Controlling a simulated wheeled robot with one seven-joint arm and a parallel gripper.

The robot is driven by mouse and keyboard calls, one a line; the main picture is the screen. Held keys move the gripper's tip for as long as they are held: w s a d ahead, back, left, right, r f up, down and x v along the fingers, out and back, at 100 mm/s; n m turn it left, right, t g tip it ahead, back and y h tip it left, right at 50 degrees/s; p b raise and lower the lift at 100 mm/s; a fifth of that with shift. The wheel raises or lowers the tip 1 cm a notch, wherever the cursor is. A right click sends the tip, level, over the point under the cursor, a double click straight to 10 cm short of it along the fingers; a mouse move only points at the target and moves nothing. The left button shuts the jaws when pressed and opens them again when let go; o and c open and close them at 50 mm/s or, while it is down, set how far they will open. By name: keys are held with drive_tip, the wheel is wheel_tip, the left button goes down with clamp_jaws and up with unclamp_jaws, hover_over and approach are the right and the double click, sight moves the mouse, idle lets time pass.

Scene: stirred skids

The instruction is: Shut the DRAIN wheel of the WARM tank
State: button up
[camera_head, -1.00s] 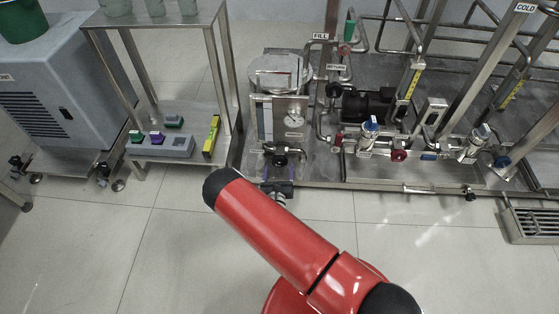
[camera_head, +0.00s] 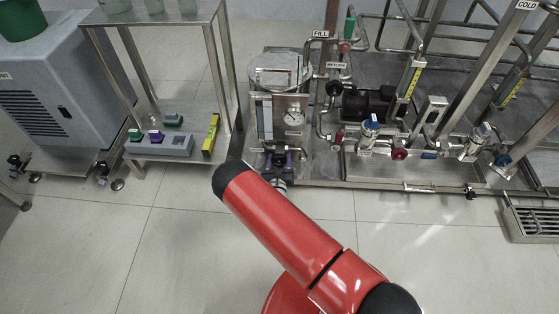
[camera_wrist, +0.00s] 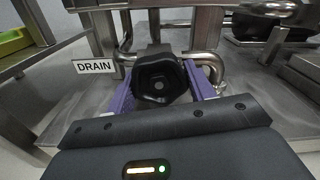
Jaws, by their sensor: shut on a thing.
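The black DRAIN wheel (camera_wrist: 158,80) is in the middle of the wrist view, beside a white DRAIN label (camera_wrist: 95,66). My gripper (camera_wrist: 160,88) has its purple fingers on both sides of the wheel and is shut on it. The wheel is hard to make out there. A round gauge (camera_head: 294,118) is on the tank's front panel. No WARM label is legible.
A steel rack (camera_head: 217,100) with a grey box (camera_head: 158,144) and a yellow level (camera_head: 211,136) stands to the left. Pipes and valves, including a red wheel (camera_head: 399,153), stand to the right on the skid.

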drive_tip(key=shift+m, duration=1.4)
drive_tip(key=o, duration=1)
drive_tip(key=shift+c, duration=0.2)
drive_tip(key=s+p, duration=0.1)
drive_tip(key=s, duration=0.7)
drive_tip(key=shift+a, duration=0.2)
